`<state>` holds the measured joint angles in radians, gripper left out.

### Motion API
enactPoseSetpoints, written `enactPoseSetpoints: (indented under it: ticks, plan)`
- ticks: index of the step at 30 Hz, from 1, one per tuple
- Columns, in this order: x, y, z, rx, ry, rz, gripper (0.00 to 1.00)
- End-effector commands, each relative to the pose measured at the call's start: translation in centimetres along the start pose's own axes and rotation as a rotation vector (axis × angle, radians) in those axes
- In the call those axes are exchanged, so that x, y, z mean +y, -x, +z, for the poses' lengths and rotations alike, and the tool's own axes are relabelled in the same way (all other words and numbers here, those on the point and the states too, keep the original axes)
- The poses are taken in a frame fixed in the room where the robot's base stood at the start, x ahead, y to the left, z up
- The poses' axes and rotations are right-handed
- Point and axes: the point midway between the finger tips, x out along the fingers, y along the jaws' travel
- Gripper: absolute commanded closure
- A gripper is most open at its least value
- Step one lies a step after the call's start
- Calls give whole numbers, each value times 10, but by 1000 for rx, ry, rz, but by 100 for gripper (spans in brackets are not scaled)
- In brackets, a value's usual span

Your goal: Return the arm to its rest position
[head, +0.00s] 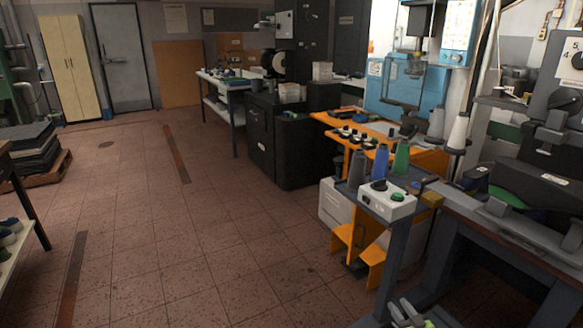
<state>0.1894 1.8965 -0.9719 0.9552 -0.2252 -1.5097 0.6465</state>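A small grey pronged shape with a light green spot (412,315) is cut off by the bottom edge, right of centre.
Open tiled floor (200,250) fills the middle and left. A sewing-machine bench (500,230) stands at the right, beside thread cones (401,158) and a white control box (387,201). Stacked dark sheets (28,152) and a shelf table (30,215) are at the left.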

Motion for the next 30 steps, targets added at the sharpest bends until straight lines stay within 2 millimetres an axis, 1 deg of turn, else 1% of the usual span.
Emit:
enactPoseSetpoints:
  ticks: [5,8,11,12,14,17,18,19,20,21,23,24,26,27,29,30]
  plan:
    - [24,-10,-29,-1,32,85,62]
    - [42,-16,-52,-3,52,152,62]
    - [63,-22,-83,-8,69,240,62]
    - [72,-23,-97,-10,73,281,62]
    - [85,-24,-120,-16,74,345,62]
    - [106,-21,-164,-32,62,466,62]
    - [113,-18,-184,-42,49,519,62]
    - [118,-15,-200,-52,34,561,62]
    - [121,-11,-216,-64,16,602,62]
    - [123,-5,-238,-84,-17,654,62]
    - [120,7,-266,-123,-75,717,62]
    - [114,15,-284,-153,-116,748,62]
    - [98,28,-307,-204,-180,775,62]
    - [84,37,-321,-241,-223,782,62]
    - [59,51,-339,-303,-283,776,62]
    - [39,61,-350,-345,-320,761,62]
